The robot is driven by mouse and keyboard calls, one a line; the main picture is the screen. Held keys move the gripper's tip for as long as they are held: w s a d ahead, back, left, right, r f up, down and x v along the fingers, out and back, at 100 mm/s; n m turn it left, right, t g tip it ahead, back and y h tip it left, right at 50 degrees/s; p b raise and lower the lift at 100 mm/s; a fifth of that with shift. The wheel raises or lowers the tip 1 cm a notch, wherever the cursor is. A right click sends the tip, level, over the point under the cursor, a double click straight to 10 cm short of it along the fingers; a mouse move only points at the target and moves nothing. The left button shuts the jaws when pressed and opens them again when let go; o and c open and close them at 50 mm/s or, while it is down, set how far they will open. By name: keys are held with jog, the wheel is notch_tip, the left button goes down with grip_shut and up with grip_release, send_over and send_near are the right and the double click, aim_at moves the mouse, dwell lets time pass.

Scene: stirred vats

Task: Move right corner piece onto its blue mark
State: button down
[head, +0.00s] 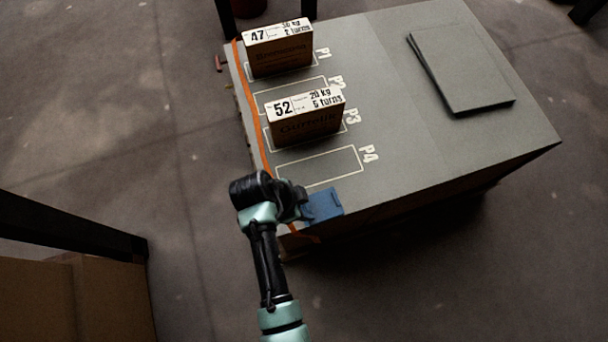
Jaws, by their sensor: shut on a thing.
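My gripper (293,203) is at the near left corner of the grey top, beside the P4 outline. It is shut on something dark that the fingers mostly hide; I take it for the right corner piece. A flat blue patch (325,207) lies right beside the fingertips, at the near edge of the top. It looks like the blue mark, and the gripper covers part of its left side. I cannot tell whether the held piece touches it.
An orange strap (255,112) runs along the left edge of the grey top (400,135). Carton 47 (280,52) and carton 52 (305,124) stand on it; outline P4 (325,167) is empty. A dark flat panel (460,70) lies far right. Brown boxes (110,295) stand at lower left.

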jog(key=shift+f+b, duration=2.4)
jog(key=shift+f, duration=0.85)
jog(key=shift+c, duration=1.3)
grip_release()
